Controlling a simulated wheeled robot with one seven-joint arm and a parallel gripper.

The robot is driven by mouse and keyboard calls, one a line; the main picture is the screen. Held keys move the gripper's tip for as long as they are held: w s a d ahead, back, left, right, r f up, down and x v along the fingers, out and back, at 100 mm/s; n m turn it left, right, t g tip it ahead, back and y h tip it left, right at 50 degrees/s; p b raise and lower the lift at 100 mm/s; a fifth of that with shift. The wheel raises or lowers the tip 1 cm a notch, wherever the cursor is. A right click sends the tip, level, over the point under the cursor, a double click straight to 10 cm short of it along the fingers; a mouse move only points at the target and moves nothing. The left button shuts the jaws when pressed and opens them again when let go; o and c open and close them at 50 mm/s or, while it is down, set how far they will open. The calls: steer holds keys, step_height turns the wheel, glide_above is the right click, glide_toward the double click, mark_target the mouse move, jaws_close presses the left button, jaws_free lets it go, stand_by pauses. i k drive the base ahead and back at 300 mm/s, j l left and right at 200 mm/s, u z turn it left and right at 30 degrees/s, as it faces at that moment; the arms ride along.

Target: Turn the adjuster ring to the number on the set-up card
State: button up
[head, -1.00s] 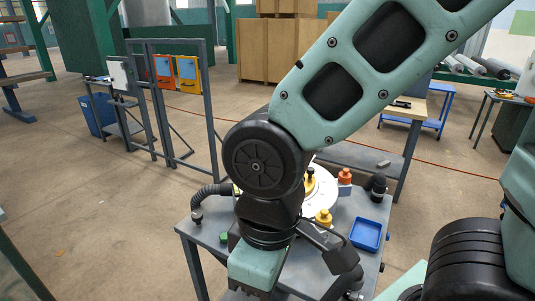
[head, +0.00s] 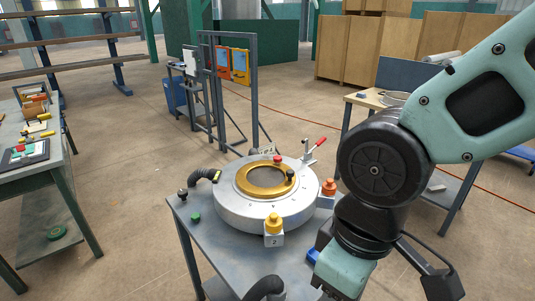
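The adjuster ring (head: 244,181) is a gold ring around a dark round opening, on top of a silver round machine (head: 235,212). A red knob (head: 278,158) and a black knob (head: 290,174) stand at the ring. Its marks are too small to read. My arm's last visible part is a teal wrist housing to the right of the machine and in front of it, clear of the ring. The gripper's fingers are not in view. I cannot make out a set-up card for sure; a white sheet (head: 190,60) on a far stand is unreadable.
The machine stands on a grey table (head: 215,262). A yellow-topped block marked 2 (head: 273,238), an orange-topped block (head: 328,188), a red-handled lever (head: 315,146), a black hose (head: 200,178) and a green piece (head: 195,217) surround it. A workbench (head: 40,172) stands left; open floor lies between.

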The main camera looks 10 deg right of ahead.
mark_target(262, 178)
steer(key=i+j+u, duration=0.15)
steer(key=u, duration=0.3)
steer(key=i+j+u, duration=0.1)
steer(key=i+u, duration=0.15)
steer(key=u, duration=0.15)
